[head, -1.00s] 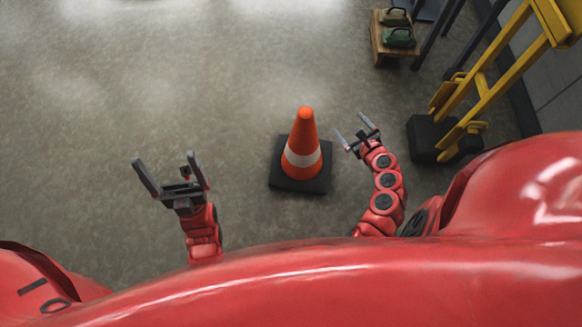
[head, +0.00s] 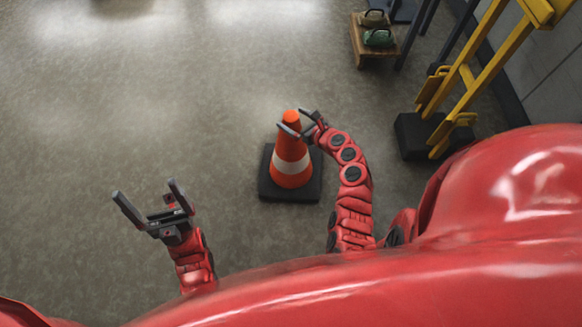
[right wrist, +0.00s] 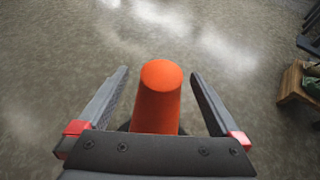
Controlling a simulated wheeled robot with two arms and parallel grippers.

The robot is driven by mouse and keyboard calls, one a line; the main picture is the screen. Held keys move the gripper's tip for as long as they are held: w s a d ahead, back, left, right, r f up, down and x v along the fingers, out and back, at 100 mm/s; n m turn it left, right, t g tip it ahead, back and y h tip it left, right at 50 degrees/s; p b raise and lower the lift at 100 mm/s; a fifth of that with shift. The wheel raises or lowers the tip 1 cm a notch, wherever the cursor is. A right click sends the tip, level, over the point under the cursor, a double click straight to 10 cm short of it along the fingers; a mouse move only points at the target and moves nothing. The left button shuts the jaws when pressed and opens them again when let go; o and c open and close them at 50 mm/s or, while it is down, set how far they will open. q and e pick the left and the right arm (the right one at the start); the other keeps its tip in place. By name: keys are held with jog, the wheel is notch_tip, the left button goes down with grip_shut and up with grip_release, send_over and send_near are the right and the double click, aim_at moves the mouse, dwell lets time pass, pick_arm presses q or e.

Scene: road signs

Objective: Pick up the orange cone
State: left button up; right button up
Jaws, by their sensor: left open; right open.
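The orange cone (head: 291,165) stands upright on its black square base (head: 290,192), with one white band, in the middle of the head view. My right gripper (head: 296,122) is at the cone's upper part. In the right wrist view the orange cone top (right wrist: 159,88) lies between the two open fingers of my right gripper (right wrist: 160,88), with a gap on each side. The cone's lower part is hidden there by the gripper body. My left gripper (head: 147,199) is open and empty, to the left of the cone and apart from it.
A yellow frame (head: 480,65) with black feet (head: 420,135) stands on the right near the wall. A small wooden stand (head: 375,48) with a green item (head: 379,38) is at the back right. The floor to the left is clear.

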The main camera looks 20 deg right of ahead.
aim_at(285, 114)
jog(key=b+x, duration=0.2)
jog(key=x, duration=0.3)
jog(key=shift+f, duration=0.2)
jog(key=shift+r, duration=0.1)
grip_shut()
